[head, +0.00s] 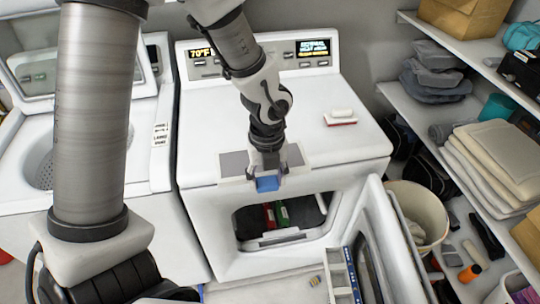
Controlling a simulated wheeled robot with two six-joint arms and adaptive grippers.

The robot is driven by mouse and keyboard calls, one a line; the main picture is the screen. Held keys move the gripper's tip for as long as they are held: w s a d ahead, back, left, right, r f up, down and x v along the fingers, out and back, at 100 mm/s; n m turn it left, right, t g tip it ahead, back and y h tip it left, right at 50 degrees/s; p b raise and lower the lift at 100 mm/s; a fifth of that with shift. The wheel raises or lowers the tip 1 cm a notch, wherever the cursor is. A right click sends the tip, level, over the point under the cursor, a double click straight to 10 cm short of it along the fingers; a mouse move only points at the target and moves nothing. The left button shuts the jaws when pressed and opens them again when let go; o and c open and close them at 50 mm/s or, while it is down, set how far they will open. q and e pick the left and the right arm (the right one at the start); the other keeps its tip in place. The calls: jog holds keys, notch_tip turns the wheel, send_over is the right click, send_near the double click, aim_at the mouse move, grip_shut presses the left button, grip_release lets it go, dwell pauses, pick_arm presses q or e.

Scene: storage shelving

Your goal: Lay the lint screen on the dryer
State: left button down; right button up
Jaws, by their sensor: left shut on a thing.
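The lint screen (234,164) appears as a flat grey panel pair with a pale frame and a blue tab (267,184). It is at the front edge of the white dryer's (330,155) top. My left gripper (267,170) reaches down from above and is shut on the screen near the blue tab, hiding its middle. I cannot tell whether the screen touches the dryer top. My right gripper is not in view.
A white block with a red base (341,117) sits on the dryer's right side. The dryer's door (372,240) hangs open below, with red and green things inside. A washer (150,165) stands left, a bucket (418,212) and loaded shelves (440,120) right. The dryer's top centre is clear.

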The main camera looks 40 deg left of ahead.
pick_arm(q)
jog(key=w+a+f+b, duration=0.7)
jog(key=w+a+f, duration=0.1)
jog(key=a+f, duration=0.1)
jog(key=shift+w+a, duration=0.35)
jog(key=shift+a, duration=0.15)
dwell(0.4)
jog(key=shift+c, duration=1.6)
grip_release()
notch_tip(320, 180, up, 12)
